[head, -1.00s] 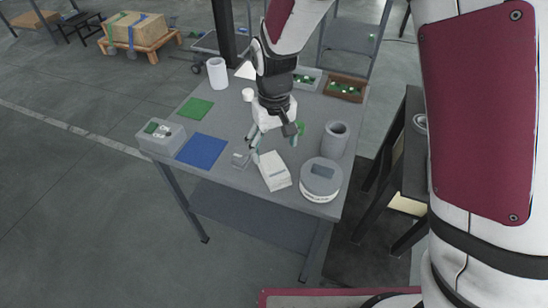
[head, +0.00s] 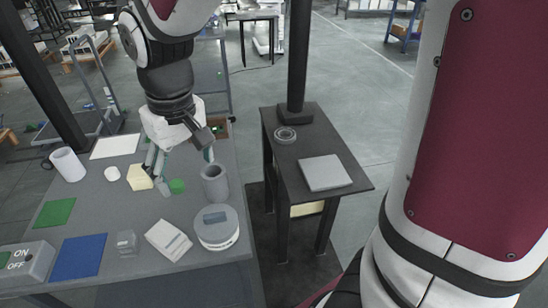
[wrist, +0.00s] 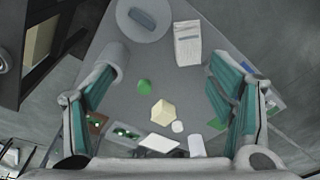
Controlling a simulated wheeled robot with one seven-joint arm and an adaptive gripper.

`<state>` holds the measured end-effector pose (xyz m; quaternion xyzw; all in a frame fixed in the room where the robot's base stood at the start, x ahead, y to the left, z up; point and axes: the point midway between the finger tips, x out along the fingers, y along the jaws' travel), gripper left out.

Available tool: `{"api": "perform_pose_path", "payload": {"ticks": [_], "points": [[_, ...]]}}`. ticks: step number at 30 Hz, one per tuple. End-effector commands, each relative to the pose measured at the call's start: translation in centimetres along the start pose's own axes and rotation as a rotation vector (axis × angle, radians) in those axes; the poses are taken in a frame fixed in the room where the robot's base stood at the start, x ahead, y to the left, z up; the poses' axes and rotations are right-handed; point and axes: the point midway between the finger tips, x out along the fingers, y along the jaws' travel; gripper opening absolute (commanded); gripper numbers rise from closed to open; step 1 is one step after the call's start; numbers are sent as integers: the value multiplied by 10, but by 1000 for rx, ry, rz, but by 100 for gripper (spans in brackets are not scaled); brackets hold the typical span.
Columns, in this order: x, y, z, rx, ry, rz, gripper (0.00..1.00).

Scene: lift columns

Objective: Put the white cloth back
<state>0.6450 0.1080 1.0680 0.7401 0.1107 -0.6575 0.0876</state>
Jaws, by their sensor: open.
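Two flat pale pieces could be the white cloth, and I cannot tell which. One is a thin white sheet (head: 115,146) at the far left of the grey work table (head: 190,211), also in the wrist view (wrist: 158,143). The other is a thicker light grey-white square (head: 325,172), lying flat on the dark side table (head: 290,148). My gripper (head: 183,158) is above the work table, fingers pointing down near a cream block (head: 139,177) and a green ball (head: 177,186). In the wrist view, my gripper (wrist: 160,85) is wide open with nothing between its fingers.
A grey cup (head: 215,183), a round grey device (head: 216,228) and a white printed pack (head: 168,240) stand at the right of the work table. Blue (head: 78,257) and green (head: 54,213) mats lie left. A black post (head: 298,55) rises behind the side table, which holds a ring (head: 285,134).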

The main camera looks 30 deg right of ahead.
Motion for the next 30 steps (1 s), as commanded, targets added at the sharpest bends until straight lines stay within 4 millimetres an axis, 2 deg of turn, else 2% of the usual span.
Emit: {"api": "perform_pose_path", "payload": {"ticks": [1,3,9,15,18,23,30], "points": [[-17,10,14,27,26,2,76],[-35,21,33,58,51,7,76],[-73,44,94,145,123,29,76],[-90,56,152,224,185,60,76],[-92,57,171,251,204,72,76],[-93,58,186,272,220,83,76],[-92,58,188,275,220,84,76]]}}
